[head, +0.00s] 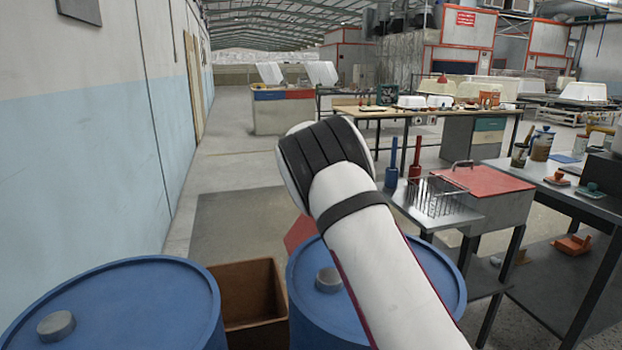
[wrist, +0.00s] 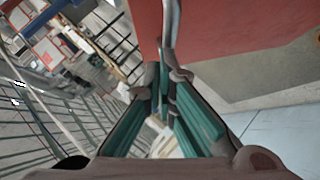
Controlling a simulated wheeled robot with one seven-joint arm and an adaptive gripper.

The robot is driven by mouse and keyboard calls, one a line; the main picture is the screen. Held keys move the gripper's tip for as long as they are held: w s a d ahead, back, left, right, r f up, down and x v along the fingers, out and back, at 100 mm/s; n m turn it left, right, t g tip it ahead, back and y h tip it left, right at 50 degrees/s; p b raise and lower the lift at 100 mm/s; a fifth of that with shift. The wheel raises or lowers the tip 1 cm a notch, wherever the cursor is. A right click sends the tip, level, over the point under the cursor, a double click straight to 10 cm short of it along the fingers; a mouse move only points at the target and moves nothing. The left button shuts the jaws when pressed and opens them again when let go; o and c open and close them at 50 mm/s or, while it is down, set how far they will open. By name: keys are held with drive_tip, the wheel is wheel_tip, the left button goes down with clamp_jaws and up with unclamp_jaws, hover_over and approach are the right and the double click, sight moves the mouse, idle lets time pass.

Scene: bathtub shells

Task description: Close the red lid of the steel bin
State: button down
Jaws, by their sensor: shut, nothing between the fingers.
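The steel bin (head: 492,207) stands on the grey table right of centre in the head view. Its red lid (head: 482,181) lies flat over the top and looks down. My gripper (wrist: 165,88) shows only in the wrist view, with teal finger pads; it is shut and empty. In the head view my own arm hides it. I cannot tell whether this panel is the bin's lid, or whether the fingers touch the bar.
A wire basket (head: 436,196) stands just left of the bin. A blue bottle (head: 391,177) and a red one (head: 415,160) stand behind it. Blue drums (head: 130,305) and a brown box (head: 247,290) are in front. A small red piece (head: 299,232) shows beside my arm.

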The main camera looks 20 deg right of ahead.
drive_tip(key=d+f+m+y+b, duration=0.1)
drive_tip(key=d+f+y+b, duration=0.1)
drive_tip(key=d+f, duration=0.4)
drive_tip(key=d+f+m+y+b, duration=0.1)
drive_tip(key=d+f+y+b, duration=0.1)
drive_tip(key=d+f, duration=0.5)
drive_tip(key=d+f+m+y+b, duration=0.1)
drive_tip(key=d+f+b, duration=0.3)
drive_tip(key=f, duration=0.6)
drive_tip(key=shift+d+f+g+y+b, duration=0.2)
drive_tip(key=shift+d+g+y+b, duration=0.3)
drive_tip(key=shift+d, duration=0.85)
drive_tip(key=v, duration=1.2)
